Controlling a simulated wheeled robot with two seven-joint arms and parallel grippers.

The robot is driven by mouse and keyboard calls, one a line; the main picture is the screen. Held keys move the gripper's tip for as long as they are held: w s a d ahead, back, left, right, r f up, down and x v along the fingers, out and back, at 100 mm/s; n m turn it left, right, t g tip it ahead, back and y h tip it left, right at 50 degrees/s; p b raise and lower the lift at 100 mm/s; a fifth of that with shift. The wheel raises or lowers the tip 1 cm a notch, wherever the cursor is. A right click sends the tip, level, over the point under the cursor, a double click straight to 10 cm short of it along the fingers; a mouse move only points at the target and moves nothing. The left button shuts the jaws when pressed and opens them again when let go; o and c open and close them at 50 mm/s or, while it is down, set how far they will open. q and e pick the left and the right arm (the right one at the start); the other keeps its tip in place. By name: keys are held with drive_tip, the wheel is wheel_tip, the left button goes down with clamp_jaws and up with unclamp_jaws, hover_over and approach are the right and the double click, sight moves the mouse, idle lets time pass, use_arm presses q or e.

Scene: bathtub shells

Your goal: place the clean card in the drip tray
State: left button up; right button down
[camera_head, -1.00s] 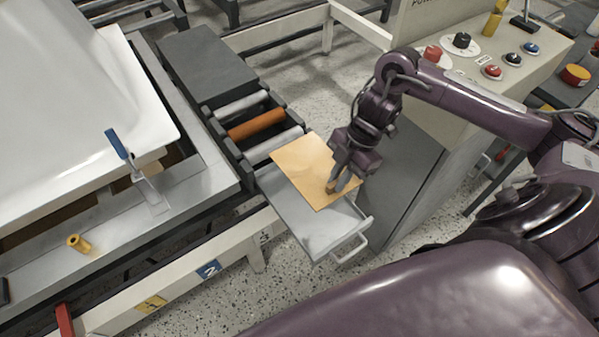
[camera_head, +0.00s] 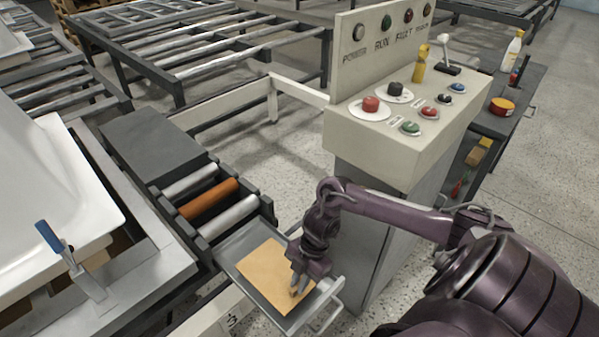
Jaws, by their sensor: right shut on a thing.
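The clean card is a flat tan sheet (camera_head: 268,272). The drip tray is a shallow grey metal tray (camera_head: 240,243) with a pull handle at its front right, beside the rollers. The card lies over the tray's floor, within its rim in the picture. I cannot tell whether it touches the floor. My right gripper (camera_head: 296,287) points down into the tray and is shut on the card near its right corner. Its fingertips partly hide that corner. My left gripper is out of view.
A control console (camera_head: 400,130) with buttons stands behind my right arm. Two grey rollers and one orange roller (camera_head: 208,198) lie behind the tray. Speckled floor (camera_head: 480,290) is free at right.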

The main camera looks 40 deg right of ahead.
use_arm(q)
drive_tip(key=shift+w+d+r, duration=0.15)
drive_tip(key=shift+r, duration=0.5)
use_arm(e)
drive_tip(key=shift+f, duration=0.9)
drive_tip(key=shift+f, duration=0.1)
drive_tip(key=c, duration=1.5)
unclamp_jaws()
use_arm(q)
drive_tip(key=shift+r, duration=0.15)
use_arm(e)
drive_tip(key=shift+o, duration=0.2)
